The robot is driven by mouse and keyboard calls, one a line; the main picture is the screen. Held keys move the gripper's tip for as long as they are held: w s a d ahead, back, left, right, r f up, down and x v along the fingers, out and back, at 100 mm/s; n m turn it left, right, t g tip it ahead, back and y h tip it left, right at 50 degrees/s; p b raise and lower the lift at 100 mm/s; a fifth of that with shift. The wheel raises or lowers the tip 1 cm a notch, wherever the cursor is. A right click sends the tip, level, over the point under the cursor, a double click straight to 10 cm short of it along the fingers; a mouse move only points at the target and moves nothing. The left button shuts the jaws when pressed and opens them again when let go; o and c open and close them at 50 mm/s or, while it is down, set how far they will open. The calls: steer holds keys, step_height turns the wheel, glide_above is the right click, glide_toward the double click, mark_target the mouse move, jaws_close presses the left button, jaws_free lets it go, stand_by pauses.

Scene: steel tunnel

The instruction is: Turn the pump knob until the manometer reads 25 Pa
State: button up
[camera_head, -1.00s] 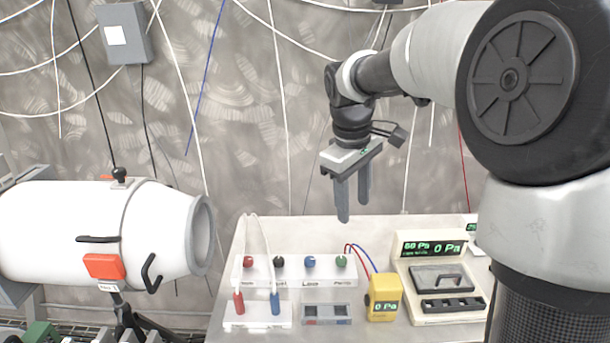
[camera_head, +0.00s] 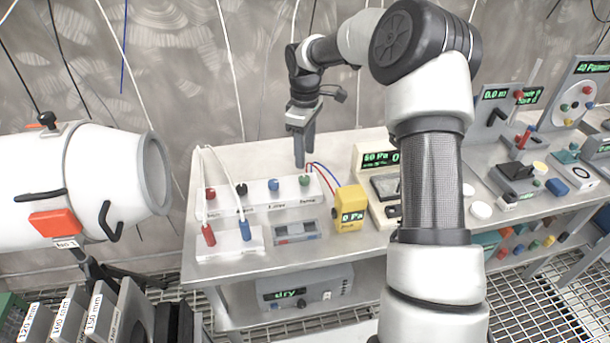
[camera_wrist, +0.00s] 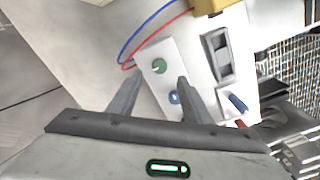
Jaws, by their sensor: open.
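A white panel (camera_head: 258,198) on the bench carries red, black, blue and green knobs in a row. The green knob (camera_head: 304,180) is at its right end; the small labels are too blurred to read surely. A yellow meter (camera_head: 348,208) beside the panel reads 0 Pa, with red and blue wires behind it. My gripper (camera_head: 303,154) is open and empty, pointing down just above the green knob. In the wrist view the green knob (camera_wrist: 158,66) shows between and beyond my fingertips, apart from them, with the blue knob (camera_wrist: 175,98) near the right finger.
A beige device (camera_head: 368,160), partly hidden by my arm, shows 50 Pa. Red and blue plugs with white cables stand in front of the panel. A large white cylinder (camera_head: 100,170) is at left. A lower-shelf box (camera_head: 305,287) reads "dry".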

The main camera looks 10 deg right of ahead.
mark_target(305, 178)
step_height(305, 178, down, 8)
steer(key=shift+f+b, duration=0.15)
steer(key=shift+b, duration=0.15)
steer(key=c, duration=1.1)
